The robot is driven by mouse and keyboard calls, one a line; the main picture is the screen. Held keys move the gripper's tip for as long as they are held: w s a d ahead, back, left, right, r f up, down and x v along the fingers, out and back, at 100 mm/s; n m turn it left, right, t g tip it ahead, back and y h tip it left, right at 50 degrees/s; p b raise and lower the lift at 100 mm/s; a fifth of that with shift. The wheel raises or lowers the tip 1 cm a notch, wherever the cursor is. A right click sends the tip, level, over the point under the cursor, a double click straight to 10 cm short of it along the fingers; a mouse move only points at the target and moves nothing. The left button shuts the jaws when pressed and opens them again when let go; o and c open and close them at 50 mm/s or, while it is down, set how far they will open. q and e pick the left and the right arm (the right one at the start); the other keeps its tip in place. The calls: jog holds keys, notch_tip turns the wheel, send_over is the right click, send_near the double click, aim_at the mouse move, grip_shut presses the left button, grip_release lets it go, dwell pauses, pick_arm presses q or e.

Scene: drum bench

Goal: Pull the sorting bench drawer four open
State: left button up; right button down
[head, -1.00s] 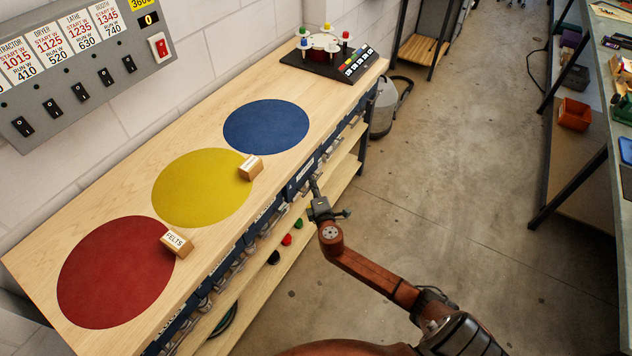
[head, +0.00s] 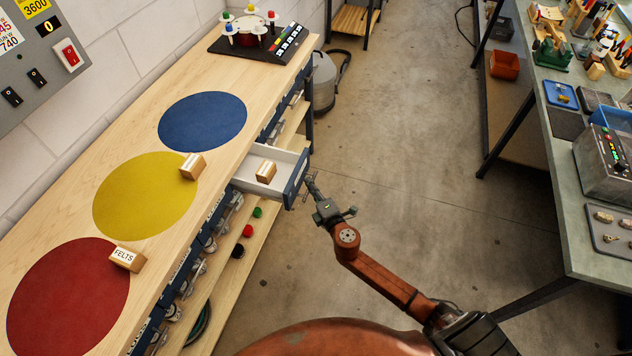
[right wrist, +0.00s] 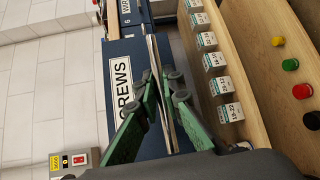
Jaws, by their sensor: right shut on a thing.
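A drawer (head: 297,178) with a dark blue front and white inner walls stands pulled well out of the sorting bench (head: 146,150). A small wooden block (head: 266,172) sits inside it. In the right wrist view its blue front (right wrist: 120,60) bears a white label, partly hidden, that reads "CREWS". I cannot see a drawer number. My right gripper (head: 312,185) is at this front, its green fingers (right wrist: 158,90) closed around the long metal handle (right wrist: 157,60). My left gripper is out of view.
Other closed drawers (head: 205,235) line the bench edge. A lower shelf (head: 232,265) holds coloured knobs. A "FELTS" block (head: 127,258) and a second block (head: 192,166) lie on the bench top. A green table (head: 560,180) stands right. The floor (head: 400,150) between is clear.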

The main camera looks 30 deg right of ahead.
jog(key=shift+s, duration=0.15)
jog(key=c, duration=2.1)
grip_release()
jog(key=shift+d, duration=0.1)
jog(key=s, duration=0.4)
jog(key=s+r, duration=0.1)
jog(key=s, duration=0.7)
jog(key=shift+r, duration=0.3)
